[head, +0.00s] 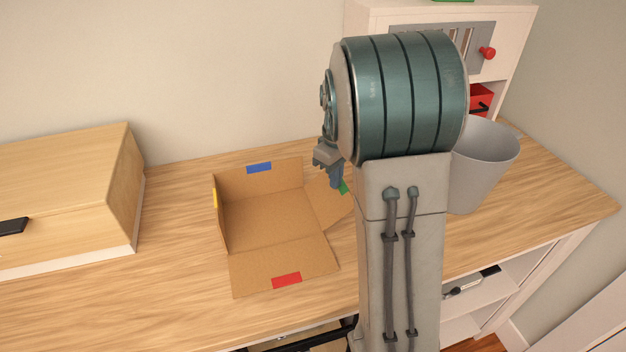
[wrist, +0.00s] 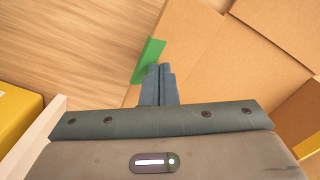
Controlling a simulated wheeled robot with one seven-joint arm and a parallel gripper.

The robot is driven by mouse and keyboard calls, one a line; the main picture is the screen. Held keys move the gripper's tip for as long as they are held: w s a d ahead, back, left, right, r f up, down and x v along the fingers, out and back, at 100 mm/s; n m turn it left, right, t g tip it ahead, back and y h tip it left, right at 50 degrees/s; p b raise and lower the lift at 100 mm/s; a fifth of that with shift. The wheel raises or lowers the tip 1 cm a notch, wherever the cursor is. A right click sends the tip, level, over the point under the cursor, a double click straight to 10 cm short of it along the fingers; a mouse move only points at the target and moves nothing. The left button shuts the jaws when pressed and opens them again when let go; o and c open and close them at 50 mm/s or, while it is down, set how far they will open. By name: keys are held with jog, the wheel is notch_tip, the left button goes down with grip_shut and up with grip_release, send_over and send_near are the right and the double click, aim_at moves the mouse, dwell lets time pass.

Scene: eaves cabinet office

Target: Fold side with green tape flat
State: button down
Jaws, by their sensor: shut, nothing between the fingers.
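An open cardboard box (head: 262,221) sits on the wooden desk. Its back side with blue tape (head: 259,168) and its left side with yellow tape (head: 215,198) stand up. The front side with red tape (head: 286,280) lies folded outward. The right side with green tape (head: 344,187) lies outward, low over the desk, partly hidden by my arm. My gripper (head: 337,184) is shut and empty at the green tape's edge. In the wrist view, the closed fingertips (wrist: 160,70) are right beside the green tape (wrist: 148,61); whether they touch it is unclear.
A wooden cabinet (head: 70,190) stands at the left of the desk. A grey bin (head: 484,165) stands to the right, behind my arm. A white shelf unit (head: 510,45) with a red knob is at the back right. Desk between cabinet and box is clear.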

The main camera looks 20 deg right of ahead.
aim_at(335, 193)
jog(key=shift+f+b, duration=1.75)
jog(key=shift+f, duration=0.85)
notch_tip(335, 193, up, 10)
jog(key=p, duration=0.7)
jog(key=shift+r+p, duration=0.15)
jog(key=shift+p, duration=0.15)
jog(key=shift+s+a+r, duration=0.2)
jog(key=shift+s, duration=0.1)
jog(key=s+a+r+m+t, duration=0.1)
jog(key=s+a+m, duration=0.2)
jog(key=s, duration=0.7)
jog(key=s+a+r+m+t, duration=0.2)
jog(key=s+a, duration=0.3)
jog(key=s, duration=0.5)
jog(key=shift+s+m, duration=0.35)
jog(key=shift+m, duration=0.15)
